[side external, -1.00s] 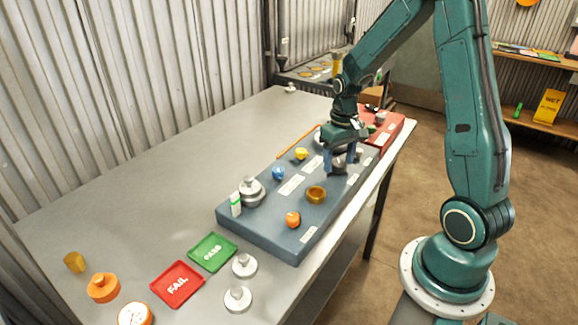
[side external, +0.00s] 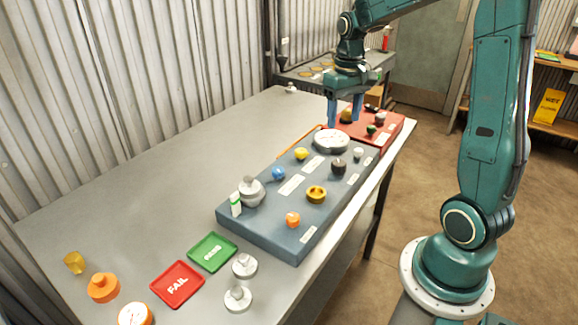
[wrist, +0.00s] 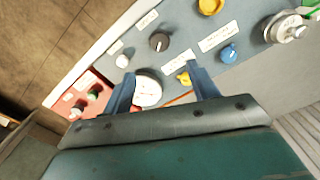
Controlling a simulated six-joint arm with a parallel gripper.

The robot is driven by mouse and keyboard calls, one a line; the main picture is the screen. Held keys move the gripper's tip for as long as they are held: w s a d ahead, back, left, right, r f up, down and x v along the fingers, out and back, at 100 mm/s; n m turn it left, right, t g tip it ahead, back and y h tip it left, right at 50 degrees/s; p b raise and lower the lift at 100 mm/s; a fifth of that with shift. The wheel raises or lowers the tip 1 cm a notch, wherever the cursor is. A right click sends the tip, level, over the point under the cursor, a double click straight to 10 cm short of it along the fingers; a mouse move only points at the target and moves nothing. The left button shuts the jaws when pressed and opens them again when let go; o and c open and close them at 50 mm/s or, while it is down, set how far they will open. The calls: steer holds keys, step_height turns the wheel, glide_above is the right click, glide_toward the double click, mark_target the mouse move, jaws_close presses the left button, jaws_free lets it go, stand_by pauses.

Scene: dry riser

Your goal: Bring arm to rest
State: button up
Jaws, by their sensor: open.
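My gripper (side external: 345,110) is open and empty, its two blue fingers pointing down above the far end of the blue-grey panel (side external: 262,232). In the wrist view my gripper (wrist: 163,88) shows its fingers apart, with the white dial gauge (wrist: 149,90) seen between them. The dial gauge also shows in the side view (side external: 331,141), below the fingers. A dark knob (side external: 338,167) sits on the panel and appears in the wrist view too (wrist: 159,42).
Green (side external: 212,252) and red (side external: 177,284) trays lie on the table's near part. The table's left side is clear.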

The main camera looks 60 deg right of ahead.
steer(key=shift+r, duration=0.25)
steer(key=s+a+r+n+t, duration=0.2)
steer(key=s+a+r, duration=0.1)
steer(key=s+a, duration=0.4)
steer(key=s+a+r+n+t, duration=0.2)
steer(key=s+a, duration=0.5)
steer(key=a, duration=0.4)
steer(key=shift+s+r+n+t, duration=0.15)
steer(key=shift+r+n+t, duration=0.3)
steer(key=shift+t, duration=0.35)
steer(key=shift+r, duration=0.1)
stand_by(0.7)
